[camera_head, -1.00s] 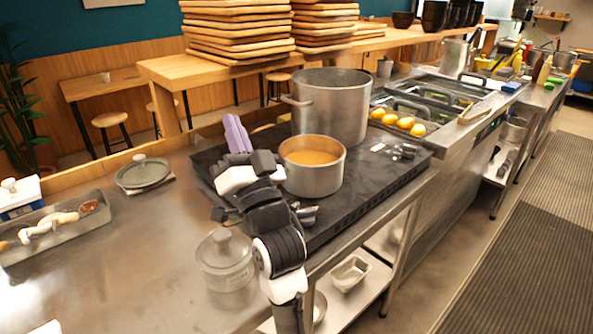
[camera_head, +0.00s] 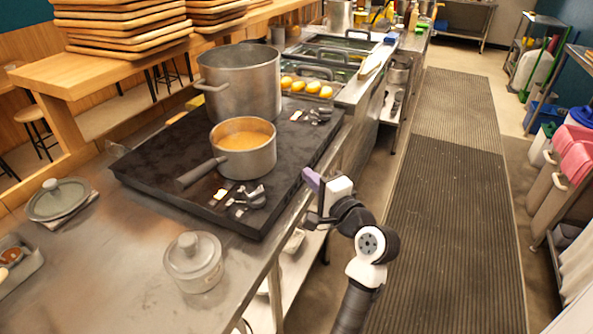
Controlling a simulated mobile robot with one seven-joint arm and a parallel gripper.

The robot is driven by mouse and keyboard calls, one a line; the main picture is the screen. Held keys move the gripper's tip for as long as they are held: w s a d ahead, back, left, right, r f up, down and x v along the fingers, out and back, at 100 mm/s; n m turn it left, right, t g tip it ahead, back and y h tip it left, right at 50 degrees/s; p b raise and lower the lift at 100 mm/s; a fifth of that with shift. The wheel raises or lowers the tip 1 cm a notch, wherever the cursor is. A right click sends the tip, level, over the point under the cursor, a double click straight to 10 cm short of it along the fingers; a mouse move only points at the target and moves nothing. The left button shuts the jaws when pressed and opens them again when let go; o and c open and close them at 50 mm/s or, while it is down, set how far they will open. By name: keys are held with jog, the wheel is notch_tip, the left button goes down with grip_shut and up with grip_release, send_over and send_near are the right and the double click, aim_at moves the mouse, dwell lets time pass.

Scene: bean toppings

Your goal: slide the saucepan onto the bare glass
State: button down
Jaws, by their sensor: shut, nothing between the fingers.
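The grey metal saucepan (camera_head: 249,164) holds orange-brown contents. It stands upright on the black cooktop (camera_head: 150,163), in front of the big pot, with its dark handle (camera_head: 201,174) pointing left toward the front. Bare dark glass shows left of the saucepan and to its right. My gripper (camera_head: 312,181), with purple fingers, is shut and empty. It is off the cooktop's right front edge, right of the saucepan and apart from it. The fingers point up and left. The saucepan's far base is hidden.
A tall steel pot (camera_head: 240,88) stands behind the saucepan. Knobs (camera_head: 243,200) lie along the cooktop's front edge. A lidded glass jar (camera_head: 193,262) and a lidded grey dish (camera_head: 58,199) stand on the steel counter. Lemons (camera_head: 306,87) are at the back. The floor aisle is clear.

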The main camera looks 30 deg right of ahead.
jog(key=p, duration=0.2)
send_near(269, 150)
jog(key=w+d, duration=0.2)
jog(key=w, duration=0.1)
jog(key=shift+w+d+r, duration=0.15)
jog(key=shift+d+r, duration=0.05)
jog(key=shift+d, duration=0.1)
jog(key=shift+w+a+p, duration=0.8)
jog(key=shift+w+a, duration=0.4)
jog(key=shift+w+a+f, duration=0.15)
jog(key=shift+w+a, duration=0.1)
jog(key=shift+a, duration=0.1)
jog(key=shift+w+a, duration=0.1)
